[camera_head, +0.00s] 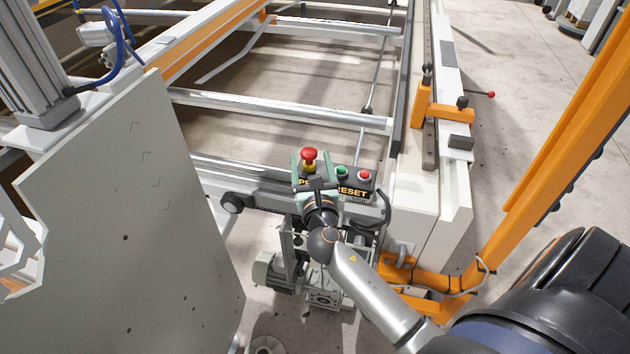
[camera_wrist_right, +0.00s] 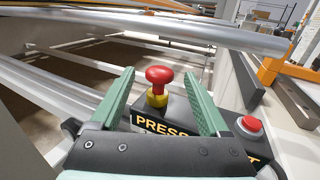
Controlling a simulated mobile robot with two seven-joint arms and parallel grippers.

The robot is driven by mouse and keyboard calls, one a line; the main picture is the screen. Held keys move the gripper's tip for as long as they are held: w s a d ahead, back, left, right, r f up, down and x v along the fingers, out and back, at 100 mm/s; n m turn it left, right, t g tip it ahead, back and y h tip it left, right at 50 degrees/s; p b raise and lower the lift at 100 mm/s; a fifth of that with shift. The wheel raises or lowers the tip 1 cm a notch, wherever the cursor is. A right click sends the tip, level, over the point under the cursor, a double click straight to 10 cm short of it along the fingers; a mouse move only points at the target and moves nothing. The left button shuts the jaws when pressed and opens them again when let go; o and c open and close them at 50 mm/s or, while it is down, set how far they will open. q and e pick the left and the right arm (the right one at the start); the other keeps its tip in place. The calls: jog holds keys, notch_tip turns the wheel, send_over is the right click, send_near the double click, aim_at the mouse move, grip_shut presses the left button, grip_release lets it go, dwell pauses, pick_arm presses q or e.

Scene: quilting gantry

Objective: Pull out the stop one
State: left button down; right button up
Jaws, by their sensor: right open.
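The stop button is a red mushroom knob (camera_head: 309,154) on a yellow collar. It stands on a dark control box lettered "PRESS" and "RESET" (camera_head: 352,192). In the right wrist view the red knob (camera_wrist_right: 159,76) sits upright between the two green fingers, with the yellow collar (camera_wrist_right: 157,98) below it. My right gripper (camera_head: 311,160) is open, with one finger on each side of the knob. A gap shows on both sides in the wrist view, and neither finger appears to touch it. My left gripper is not in view.
A green button (camera_head: 341,171) and a smaller red button (camera_head: 364,175) sit on the box to the right of the knob. A large pale panel (camera_head: 125,215) stands at left. Metal rollers (camera_head: 280,110) span the frame behind. An orange post (camera_head: 535,150) rises at right.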

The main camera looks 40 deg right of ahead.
jog(key=v, duration=0.9)
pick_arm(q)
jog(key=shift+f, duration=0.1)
